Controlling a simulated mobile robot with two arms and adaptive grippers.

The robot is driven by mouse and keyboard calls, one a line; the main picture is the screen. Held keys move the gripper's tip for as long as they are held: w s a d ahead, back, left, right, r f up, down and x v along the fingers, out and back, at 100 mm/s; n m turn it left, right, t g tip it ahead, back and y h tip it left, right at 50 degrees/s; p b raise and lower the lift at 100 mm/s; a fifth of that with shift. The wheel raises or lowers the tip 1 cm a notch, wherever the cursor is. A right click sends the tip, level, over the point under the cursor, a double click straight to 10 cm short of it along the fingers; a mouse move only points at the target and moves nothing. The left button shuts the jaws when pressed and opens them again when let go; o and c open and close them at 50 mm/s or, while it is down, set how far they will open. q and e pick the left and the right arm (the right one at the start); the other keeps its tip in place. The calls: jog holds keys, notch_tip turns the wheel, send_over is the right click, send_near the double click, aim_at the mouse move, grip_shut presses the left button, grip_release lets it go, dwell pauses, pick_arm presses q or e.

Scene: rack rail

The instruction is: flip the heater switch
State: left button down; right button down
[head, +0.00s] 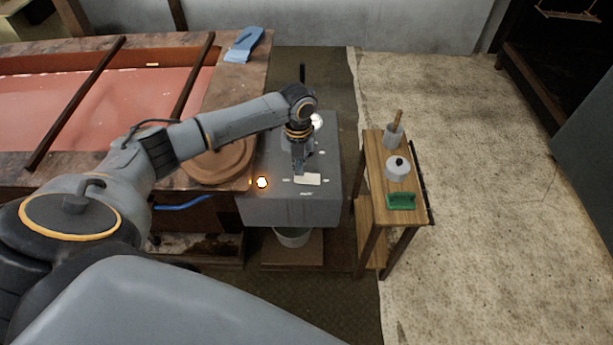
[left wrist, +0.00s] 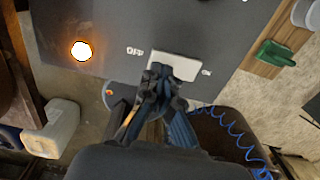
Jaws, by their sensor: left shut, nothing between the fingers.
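The heater is a grey box (head: 290,208) beside the wooden bench, in the middle of the head view. Its switch is a pale flat rocker (head: 308,179) on the top, near the front edge. In the left wrist view the switch (left wrist: 178,64) lies between an "OFF" label on the left and an "ON" label on the right. A lamp (head: 262,183) glows orange-white left of the switch. My left gripper (head: 299,172) is shut and empty, pointing down at the switch's left part. Its fingertips (left wrist: 163,74) overlap the switch's near edge; I cannot tell whether they touch. My right gripper is not in view.
A small wooden stand (head: 374,160) to the right holds a white lidded pot (head: 397,170), a cup (head: 393,136) and a green object (head: 401,201). A round wooden lid (head: 220,162) is left of the heater. A pale bucket (head: 292,238) is below it.

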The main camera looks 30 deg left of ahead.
aim_at(299, 177)
pick_arm(q)
jog(key=shift+f, duration=0.15)
jog(key=shift+f+b, duration=0.55)
jog(key=shift+f, duration=0.35)
dwell(0.4)
jog(key=shift+r, duration=0.1)
notch_tip(299, 177, up, 7)
jog(key=p, duration=0.7)
dwell(0.4)
